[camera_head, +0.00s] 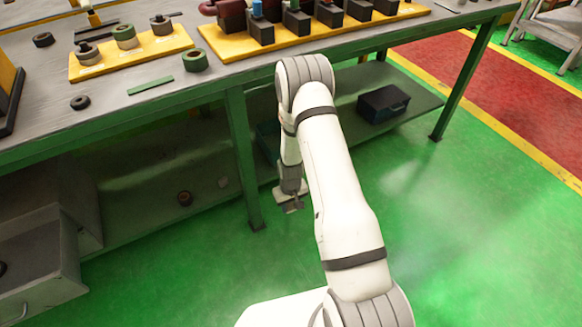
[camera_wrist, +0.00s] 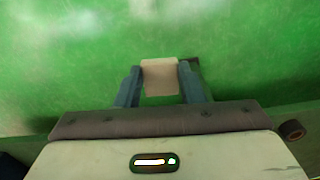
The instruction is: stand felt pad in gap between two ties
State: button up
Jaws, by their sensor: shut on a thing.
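My gripper (camera_wrist: 160,80) is shut on a pale beige felt pad (camera_wrist: 160,70), held flat-faced between its two blue-grey fingers in the wrist view. In the head view my gripper (camera_head: 291,205) hangs low in front of the workbench, beside a green bench leg and above the green floor. The pad is too small to make out there. I cannot pick out the two ties or the gap between them in either view.
The workbench top (camera_head: 140,100) holds a yellow board (camera_head: 75,72) with coils and a longer yellow board (camera_head: 330,35) with dark blocks. A lower shelf (camera_head: 150,195) carries a dark bin (camera_head: 384,103) and a small ring (camera_head: 185,198).

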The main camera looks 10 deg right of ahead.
jog(key=n+b, duration=0.1)
jog(key=b, duration=1.1)
send_over(292, 255)
notch_tip(292, 255, down, 24)
notch_tip(292, 255, down, 10)
jog(key=b, duration=0.4)
jog(key=o, duration=0.5)
jog(key=shift+f+b, duration=0.15)
jog(key=shift+b, duration=0.15)
jog(key=o, duration=0.5)
jog(key=shift+c, duration=0.2)
